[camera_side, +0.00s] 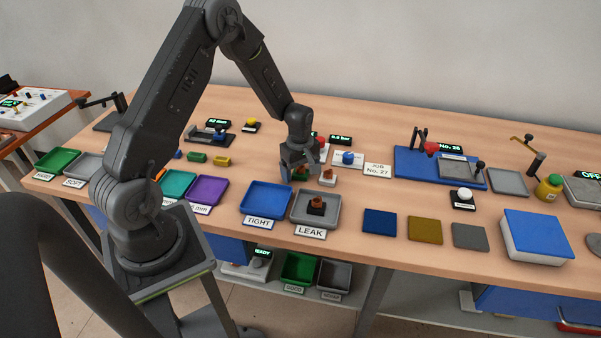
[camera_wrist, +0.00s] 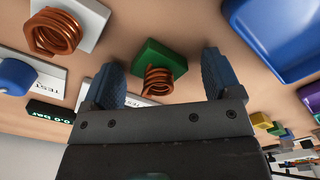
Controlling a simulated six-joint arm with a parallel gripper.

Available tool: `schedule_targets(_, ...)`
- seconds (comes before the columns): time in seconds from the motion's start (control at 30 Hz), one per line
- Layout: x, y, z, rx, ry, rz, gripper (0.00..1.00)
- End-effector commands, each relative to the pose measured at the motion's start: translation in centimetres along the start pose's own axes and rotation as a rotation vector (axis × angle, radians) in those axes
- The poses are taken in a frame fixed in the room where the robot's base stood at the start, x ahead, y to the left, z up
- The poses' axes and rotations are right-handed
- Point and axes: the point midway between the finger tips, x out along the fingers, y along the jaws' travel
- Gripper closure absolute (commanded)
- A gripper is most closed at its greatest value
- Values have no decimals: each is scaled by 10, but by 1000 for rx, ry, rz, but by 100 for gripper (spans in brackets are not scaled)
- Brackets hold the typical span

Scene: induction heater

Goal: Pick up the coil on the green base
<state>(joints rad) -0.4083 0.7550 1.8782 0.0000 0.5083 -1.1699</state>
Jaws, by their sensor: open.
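The copper coil on the green base (camera_wrist: 160,64) lies between the fingers of my gripper (camera_wrist: 166,75) in the wrist view. The coil (camera_wrist: 158,82) stands out from the green block. The fingers are open, with one on each side and a visible gap to the block. In the side view my gripper (camera_side: 301,170) is low over the table behind the trays, and a bit of the green base (camera_side: 300,175) shows below it. The rest of this coil is hidden there by the gripper.
A copper coil on a white base (camera_side: 328,178) stands just right of my gripper; it also shows in the wrist view (camera_wrist: 66,30). A dark-based coil (camera_side: 316,207) sits in the grey LEAK tray (camera_side: 332,219). The blue TIGHT tray (camera_side: 266,200) is empty. A blue knob (camera_side: 348,157) stands behind.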

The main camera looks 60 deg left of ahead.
Motion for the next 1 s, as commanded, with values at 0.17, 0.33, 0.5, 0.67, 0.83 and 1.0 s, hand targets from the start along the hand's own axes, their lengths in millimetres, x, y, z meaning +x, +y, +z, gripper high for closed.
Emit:
schedule_targets(0.17, 0, 0, 0, 0, 0, 0, 31)
schedule_targets(0.33, 0, 0, 0, 0, 0, 0, 48)
schedule_targets(0.5, 0, 0, 0, 0, 0, 0, 64)
schedule_targets(0.67, -1, 0, 0, 0, 0, 0, 65)
schedule_targets(0.83, -4, 0, 0, 0, 0, 1, 65)
schedule_targets(1.0, -19, 1, 0, 0, 2, 4, 65)
